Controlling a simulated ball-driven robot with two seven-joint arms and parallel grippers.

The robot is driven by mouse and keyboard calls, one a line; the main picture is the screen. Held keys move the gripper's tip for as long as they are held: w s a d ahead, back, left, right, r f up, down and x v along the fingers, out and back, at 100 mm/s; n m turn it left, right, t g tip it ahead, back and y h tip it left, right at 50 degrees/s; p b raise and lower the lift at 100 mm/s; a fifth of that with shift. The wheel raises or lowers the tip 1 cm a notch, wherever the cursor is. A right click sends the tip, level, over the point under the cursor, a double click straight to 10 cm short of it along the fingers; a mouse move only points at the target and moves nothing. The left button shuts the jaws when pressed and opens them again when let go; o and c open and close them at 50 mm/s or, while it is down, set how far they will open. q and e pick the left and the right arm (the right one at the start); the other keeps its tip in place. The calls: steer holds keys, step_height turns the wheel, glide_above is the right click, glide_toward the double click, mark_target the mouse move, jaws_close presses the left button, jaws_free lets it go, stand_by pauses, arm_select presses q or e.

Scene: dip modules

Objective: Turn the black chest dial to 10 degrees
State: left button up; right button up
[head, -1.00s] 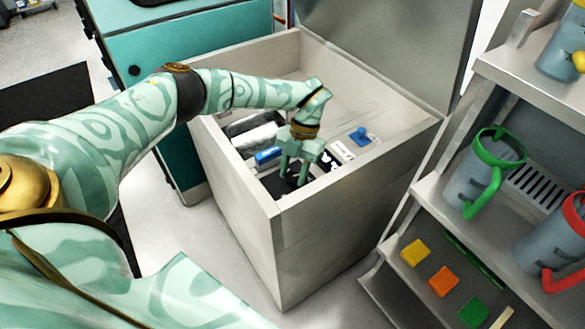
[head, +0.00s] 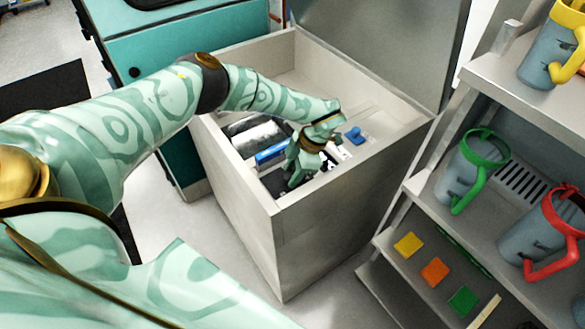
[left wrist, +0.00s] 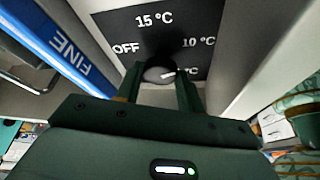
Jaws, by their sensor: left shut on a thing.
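The black dial (left wrist: 159,72) sits on a black panel (left wrist: 215,18) marked OFF, 15 °C, 10 °C and one label partly hidden by a finger. Its white pointer line points right, slightly upward, toward the partly hidden label, below the 10 °C mark. My left gripper (left wrist: 160,88) is shut on the dial, one finger on each side. In the head view my left gripper (head: 294,178) reaches down into the open chest (head: 320,235), tilted, and hides the dial. My right gripper is not in view.
A blue bar marked FINE (left wrist: 62,45) lies beside the panel. A blue knob (head: 355,135) stands farther right inside the chest. The chest walls surround my gripper closely. A shelf at right holds mugs, including a green-handled one (head: 470,165), and coloured squares.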

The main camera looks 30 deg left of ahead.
arm_select(q)
steer(key=shift+m, duration=0.5)
steer(key=o, duration=1)
steer(key=p+v, duration=0.1)
steer(key=v, duration=1.5)
steer(key=shift+s+d+r, duration=0.15)
steer(key=shift+d, duration=0.05)
